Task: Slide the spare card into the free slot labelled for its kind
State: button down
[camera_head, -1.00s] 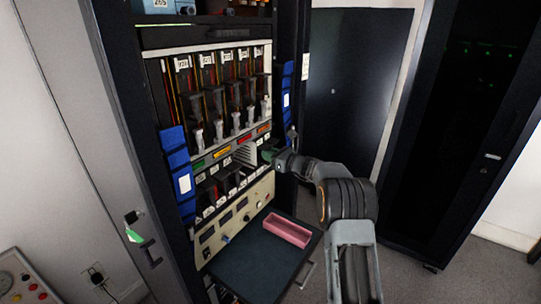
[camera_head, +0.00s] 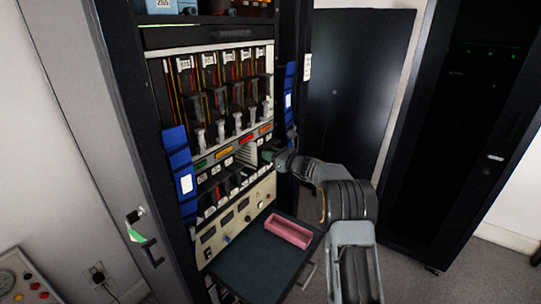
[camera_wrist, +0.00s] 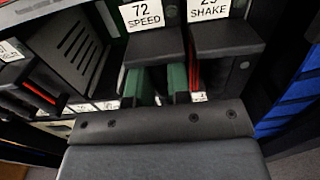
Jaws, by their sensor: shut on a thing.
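My gripper (camera_head: 270,156) is at the lower card row of the rack, at the row's right end, shut on what appears to be the spare card. A green patch shows at its tip, but the card is mostly hidden. In the wrist view, dark blocks sit ahead of my palm (camera_wrist: 160,125), with green upright strips below them. I cannot tell which strip belongs to the held card. White labels read "72 SPEED" (camera_wrist: 141,15) and "SHAKE" (camera_wrist: 208,9). A slotted grey panel (camera_wrist: 72,52) borders an open gap to the left.
A pink tray (camera_head: 288,232) rests on the dark pull-out shelf (camera_head: 245,262) below. Blue panels (camera_head: 181,160) flank the card rows. A row of tall modules (camera_head: 220,120) stands above, a meter panel (camera_head: 232,222) below. Floor is free at right.

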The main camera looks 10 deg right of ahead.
jog(key=shift+w+a+r, duration=0.1)
dwell(0.3)
jog(key=c, duration=1)
grip_release()
jog(key=shift+f+b, duration=0.55)
jog(key=shift+f, duration=0.15)
jog(key=shift+b+v, duration=0.7)
jog(key=shift+v, duration=1.75)
jog(key=b+v, duration=0.1)
jog(key=v, duration=0.5)
